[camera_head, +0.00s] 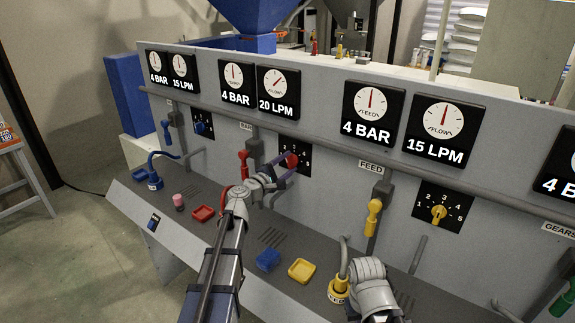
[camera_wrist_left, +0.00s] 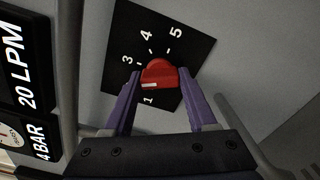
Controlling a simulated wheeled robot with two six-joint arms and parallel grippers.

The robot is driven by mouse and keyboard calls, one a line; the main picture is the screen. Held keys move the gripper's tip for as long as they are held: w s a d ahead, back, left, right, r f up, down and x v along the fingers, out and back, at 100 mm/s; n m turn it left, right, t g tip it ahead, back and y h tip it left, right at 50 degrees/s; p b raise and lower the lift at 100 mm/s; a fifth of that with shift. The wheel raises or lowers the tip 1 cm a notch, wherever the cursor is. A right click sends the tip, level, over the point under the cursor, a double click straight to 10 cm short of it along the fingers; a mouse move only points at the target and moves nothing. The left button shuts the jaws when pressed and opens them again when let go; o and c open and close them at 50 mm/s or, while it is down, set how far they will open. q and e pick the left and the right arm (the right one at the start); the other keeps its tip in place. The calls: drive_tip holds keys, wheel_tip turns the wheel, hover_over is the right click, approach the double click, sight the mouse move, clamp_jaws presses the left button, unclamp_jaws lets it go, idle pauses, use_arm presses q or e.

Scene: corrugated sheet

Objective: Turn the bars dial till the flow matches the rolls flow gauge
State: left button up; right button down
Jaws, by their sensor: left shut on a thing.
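The red bars dial (camera_head: 291,160) sits on a black numbered plate under the label starting "BAR". In the left wrist view the dial (camera_wrist_left: 160,74) lies between the purple fingers of my left gripper (camera_wrist_left: 160,84), which is shut on it. Its white mark is at its lower left; the 2 is hidden. My left gripper (camera_head: 283,172) reaches the dial in the head view. The bars flow gauge (camera_head: 278,92) reads 20 LPM. The far-left flow gauge (camera_head: 182,70), apparently the rolls one, reads 15 LPM; its pressure gauge reads 4 BAR.
The feed flow gauge (camera_head: 441,130) reads 15 LPM above a yellow dial (camera_head: 438,212). A red lever (camera_head: 244,163) and a yellow lever (camera_head: 373,215) stick out from the panel. Red, blue and yellow trays lie on the sloping shelf, with a yellow-based hose (camera_head: 340,289) at right.

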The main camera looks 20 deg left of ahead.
use_arm(q)
drive_tip(key=shift+n, duration=1.7)
drive_tip(key=o, duration=1.4)
drive_tip(key=shift+c, duration=0.2)
drive_tip(key=shift+s, duration=0.15)
drive_tip(key=v, duration=0.7)
drive_tip(key=shift+s+a, duration=0.15)
drive_tip(key=shift+s, duration=0.1)
